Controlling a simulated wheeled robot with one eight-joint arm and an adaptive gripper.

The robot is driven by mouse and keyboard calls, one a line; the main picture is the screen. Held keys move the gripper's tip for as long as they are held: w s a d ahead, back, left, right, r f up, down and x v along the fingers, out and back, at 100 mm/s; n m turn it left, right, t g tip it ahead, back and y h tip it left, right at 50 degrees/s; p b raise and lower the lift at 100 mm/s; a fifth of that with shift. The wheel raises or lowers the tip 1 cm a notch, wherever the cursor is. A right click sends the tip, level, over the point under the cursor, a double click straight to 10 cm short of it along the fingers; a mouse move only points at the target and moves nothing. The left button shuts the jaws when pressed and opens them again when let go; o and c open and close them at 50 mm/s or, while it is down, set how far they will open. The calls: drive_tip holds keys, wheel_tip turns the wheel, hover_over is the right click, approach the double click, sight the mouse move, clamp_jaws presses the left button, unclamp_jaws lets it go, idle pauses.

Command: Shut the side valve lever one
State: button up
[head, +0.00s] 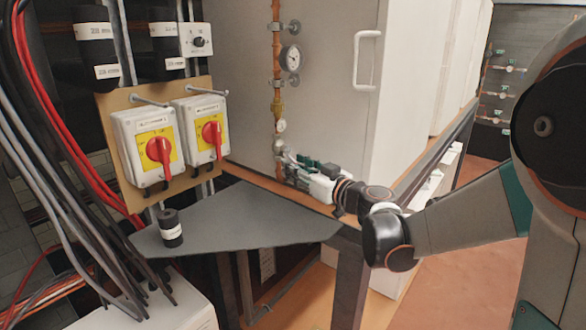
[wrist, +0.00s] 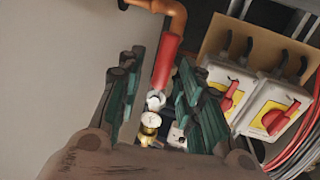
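A red lever-like cylinder (wrist: 165,62), which looks like the side valve lever, shows in the wrist view just below a copper pipe elbow (wrist: 172,10). My gripper (wrist: 160,58) is open, with one green-padded finger on each side of the red lever in the picture. I cannot tell whether either finger touches it. In the head view my gripper (head: 292,163) is at the lower end of the vertical copper pipe (head: 277,55) and hides the lever there.
Two red-knobbed switch boxes (head: 145,148) are at left. A dark shelf (head: 240,222) holds a small black cylinder (head: 170,228).

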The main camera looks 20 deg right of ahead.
drive_tip(key=shift+w+a, duration=0.25)
drive_tip(key=shift+w, duration=0.35)
clamp_jaws()
